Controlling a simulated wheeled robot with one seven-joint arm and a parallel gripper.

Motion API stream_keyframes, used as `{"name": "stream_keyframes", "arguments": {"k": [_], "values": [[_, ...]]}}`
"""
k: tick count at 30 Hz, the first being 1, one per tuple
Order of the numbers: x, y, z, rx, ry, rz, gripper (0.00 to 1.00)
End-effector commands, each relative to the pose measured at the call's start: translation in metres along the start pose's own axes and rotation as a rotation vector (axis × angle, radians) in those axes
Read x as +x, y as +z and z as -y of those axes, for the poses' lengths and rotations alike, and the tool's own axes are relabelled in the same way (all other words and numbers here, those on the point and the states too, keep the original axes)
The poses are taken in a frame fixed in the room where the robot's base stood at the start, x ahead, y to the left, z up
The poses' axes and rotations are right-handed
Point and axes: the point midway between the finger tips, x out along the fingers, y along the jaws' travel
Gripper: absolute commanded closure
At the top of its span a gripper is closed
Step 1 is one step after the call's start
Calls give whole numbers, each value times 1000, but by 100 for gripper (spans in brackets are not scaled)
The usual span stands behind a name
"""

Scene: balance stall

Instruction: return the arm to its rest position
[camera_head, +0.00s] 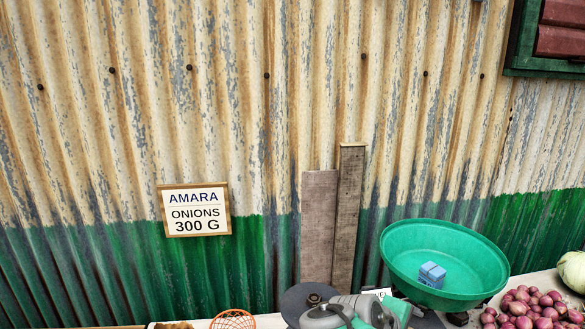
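Part of my grey and green arm (345,312) shows at the bottom centre, cut off by the lower edge of the picture. I cannot make out my gripper or its fingers in this view, nor whether they hold anything.
Right of my arm is a green bowl (408,235) with a blue block (432,274) inside. A dark disc (297,303) is beside the arm. Red onions (535,309) and a pale cabbage (574,270) are at right, an orange basket (233,320) at lower left. Behind stands a corrugated wall (150,120) with an onion sign (195,210).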

Motion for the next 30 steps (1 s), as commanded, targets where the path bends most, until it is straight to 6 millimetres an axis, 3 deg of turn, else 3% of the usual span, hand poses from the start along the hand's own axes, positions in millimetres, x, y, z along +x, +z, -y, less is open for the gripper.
{"name": "stream_keyframes", "arguments": {"k": [5,9,13,15,20,24,30], "values": [[-10,-30,77,372,-260,-59,24],[-40,-40,137,602,-501,-37,24],[-80,-33,174,659,-708,-40,24],[-98,-26,168,657,-760,-119,24],[-96,-2,113,845,-696,-179,24],[-87,8,106,895,-684,-160,24],[-87,7,105,895,-684,-159,24]]}}
